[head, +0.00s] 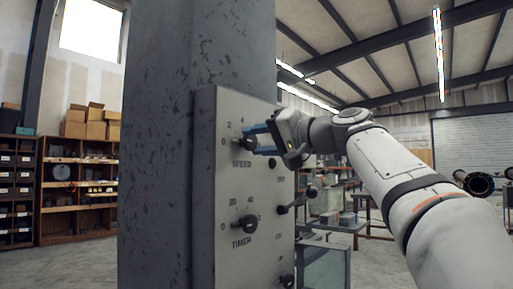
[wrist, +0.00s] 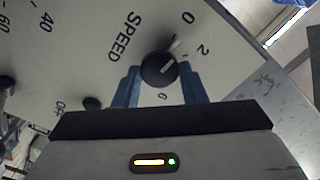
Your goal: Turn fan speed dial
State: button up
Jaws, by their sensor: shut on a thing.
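The speed dial (head: 246,144) is a dark round knob near the top of the grey control panel (head: 219,180), with SPEED printed below it and numbers around it. My gripper (head: 250,143) reaches it from the right, its blue fingers shut on the knob. In the wrist view, the speed dial (wrist: 159,69) is black with a pale pointer mark, between the blue fingers of my gripper (wrist: 159,84). The mark points between the printed 0 and 2, as far as I can tell. Part of the scale is hidden by the knob and fingers.
Below on the panel is the timer dial (head: 245,224), with a lever (head: 297,201) at its right edge and another dark knob (head: 287,281) lower down. The panel stands against a thick grey column (head: 158,150). Shelves (head: 78,200) stand behind at left.

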jog(key=shift+f+n, duration=0.1)
jog(key=shift+n, duration=0.5)
jog(key=o, duration=1)
jog(key=shift+d, duration=0.15)
jog(key=v, duration=0.7)
jog(key=shift+s+d+b, duration=0.25)
jog(key=shift+b, duration=0.05)
jog(key=shift+w, duration=0.1)
